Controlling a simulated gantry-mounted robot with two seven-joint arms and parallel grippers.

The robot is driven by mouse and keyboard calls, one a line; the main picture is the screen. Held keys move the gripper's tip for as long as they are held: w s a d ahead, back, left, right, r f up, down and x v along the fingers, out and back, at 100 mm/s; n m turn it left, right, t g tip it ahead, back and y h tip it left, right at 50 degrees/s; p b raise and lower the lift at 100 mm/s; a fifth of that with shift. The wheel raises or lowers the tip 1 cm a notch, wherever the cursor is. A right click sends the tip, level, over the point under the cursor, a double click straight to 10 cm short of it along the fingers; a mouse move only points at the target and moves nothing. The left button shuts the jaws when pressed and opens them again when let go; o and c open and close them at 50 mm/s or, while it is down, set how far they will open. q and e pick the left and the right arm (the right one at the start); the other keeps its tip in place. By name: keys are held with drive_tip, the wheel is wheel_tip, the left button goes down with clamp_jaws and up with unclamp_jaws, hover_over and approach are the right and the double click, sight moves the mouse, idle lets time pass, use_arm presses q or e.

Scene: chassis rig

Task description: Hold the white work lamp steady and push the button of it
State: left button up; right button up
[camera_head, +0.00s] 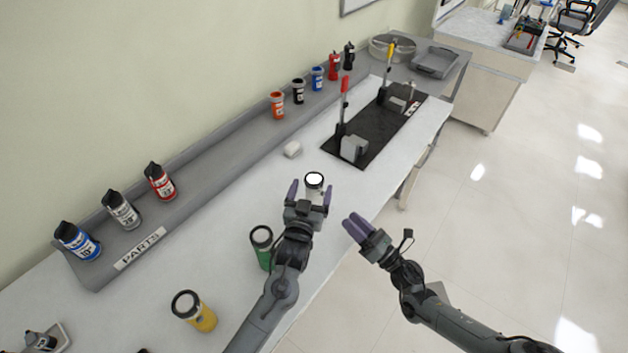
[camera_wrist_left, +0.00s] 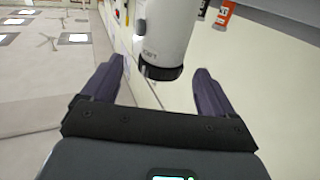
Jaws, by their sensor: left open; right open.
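The white work lamp (camera_head: 315,181) stands upright on the white bench, its round top showing bright white with a dark rim. In the left wrist view the lamp (camera_wrist_left: 166,38) has a white body and a black ring at one end. My left gripper (camera_head: 308,190) is open, with its purple fingers on either side of the lamp and apart from it. The left wrist view shows the open fingers (camera_wrist_left: 152,85) with the lamp between and beyond them. My right gripper (camera_head: 352,226) is right of the lamp, off the bench's front edge, empty.
A green lamp (camera_head: 263,249) and a yellow lamp (camera_head: 194,312) stand nearer on the bench. A black mat (camera_head: 372,139) with clamps lies farther off. Several bottles line the grey parts shelf (camera_head: 217,141).

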use_arm(q)
drive_tip(key=shift+x, duration=2.15)
drive_tip(key=shift+a, duration=0.1)
drive_tip(key=shift+c, duration=0.4)
drive_tip(key=c, duration=1.2)
drive_tip(key=shift+c, duration=0.3)
use_arm(e)
clamp_jaws()
use_arm(q)
drive_tip(key=shift+f, duration=0.1)
